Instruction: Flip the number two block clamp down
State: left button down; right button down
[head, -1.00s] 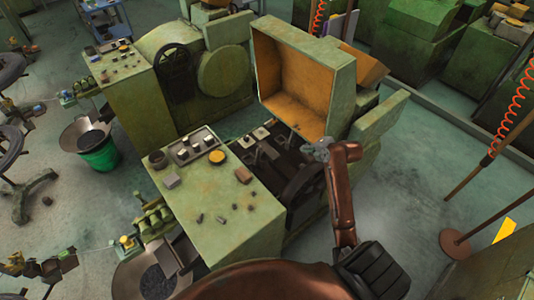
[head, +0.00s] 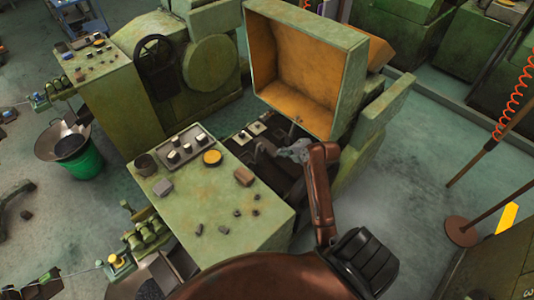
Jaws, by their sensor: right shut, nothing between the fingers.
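The heading machine stands in the middle, with its large hood (head: 300,60) raised and its orange inside showing. Its dark bed lies below the hood, with small pale blocks (head: 256,128) and clamp parts near the far left of the opening. I cannot tell which block clamp is number two. My right gripper (head: 283,153) is over the bed, below the hood's lower edge. It is shut and empty, close to the clamp parts. I cannot tell whether it touches them; the arm hides part of the bed. My left gripper is not in view.
The green table top (head: 215,210) in front carries a grey tray (head: 182,147), a yellow round piece (head: 212,158) and small loose parts. A second green machine (head: 150,75) and a green bucket (head: 82,160) stand at left.

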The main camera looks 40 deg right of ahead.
dwell(0.3)
jog(key=p+x, duration=0.2)
jog(key=x, duration=0.7)
jog(key=shift+w+f, duration=0.25)
jog(key=shift+f, duration=0.05)
jog(key=shift+w+a, duration=0.1)
